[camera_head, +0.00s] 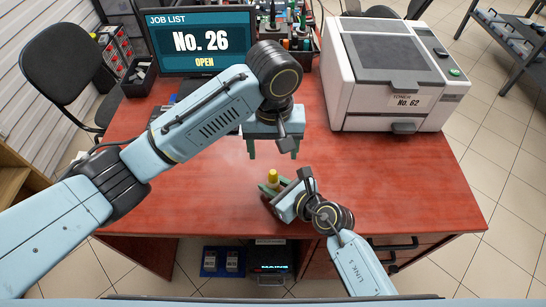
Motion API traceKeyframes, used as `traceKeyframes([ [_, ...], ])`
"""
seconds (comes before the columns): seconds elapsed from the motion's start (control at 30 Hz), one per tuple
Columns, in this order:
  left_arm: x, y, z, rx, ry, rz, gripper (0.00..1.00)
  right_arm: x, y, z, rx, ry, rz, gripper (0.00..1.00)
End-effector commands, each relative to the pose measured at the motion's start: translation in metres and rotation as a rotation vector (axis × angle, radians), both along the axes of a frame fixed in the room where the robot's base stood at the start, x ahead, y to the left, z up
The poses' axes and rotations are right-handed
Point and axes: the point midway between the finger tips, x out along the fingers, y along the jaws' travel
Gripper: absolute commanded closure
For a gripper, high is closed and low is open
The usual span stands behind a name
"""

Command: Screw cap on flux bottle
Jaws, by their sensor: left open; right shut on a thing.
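The flux bottle (272,177) shows only as a small upright piece with a yellow top, near the front of the red desk. My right gripper (273,187) is shut on it, and its green fingers hide the lower part. I cannot tell whether the yellow top is the cap, or whether it is seated on the bottle. My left gripper (273,155) is open and empty, pointing down with its green fingers spread. In the picture it is just above the yellow top, with a gap between them.
The red desk (400,185) is mostly clear in the middle and right. A toner printer (385,70) stands at the back right. A job-list monitor (200,42) and a rack of bottles and tools (300,40) stand at the back. A black bin (140,77) is at the back left.

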Motion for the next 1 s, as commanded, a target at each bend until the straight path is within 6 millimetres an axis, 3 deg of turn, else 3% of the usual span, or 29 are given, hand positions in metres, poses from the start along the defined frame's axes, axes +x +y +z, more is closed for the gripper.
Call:
traceKeyframes([
  [0.1, 0.001, -0.001, 0.03, -0.003, -0.005, -0.002, 0.32, 0.0, 0.0, 0.0, 0.0, 0.0, 0.0, 1.0],
  [0.33, 0.001, 0.0, 0.062, 0.0, -0.004, -0.001, 0.32, 0.0, 0.0, 0.0, 0.0, 0.0, 0.0, 1.0],
  [0.5, 0.0, 0.0, 0.073, 0.001, -0.001, -0.001, 0.32, 0.0, 0.0, 0.0, 0.0, 0.0, 0.0, 1.0],
  [0.8, 0.0, 0.0, 0.074, 0.0, 0.001, 0.0, 0.32, 0.0, 0.0, 0.0, 0.0, 0.0, 0.0, 1.0],
  [0.83, 0.0, 0.0, 0.074, 0.0, 0.001, 0.0, 0.32, 0.0, 0.0, 0.0, 0.0, 0.0, 0.0, 0.7],
  [1.0, 0.0, 0.0, 0.074, 0.0, 0.001, 0.0, 0.32, 0.0, 0.0, 0.0, 0.0, 0.0, 0.0, 0.48],
])
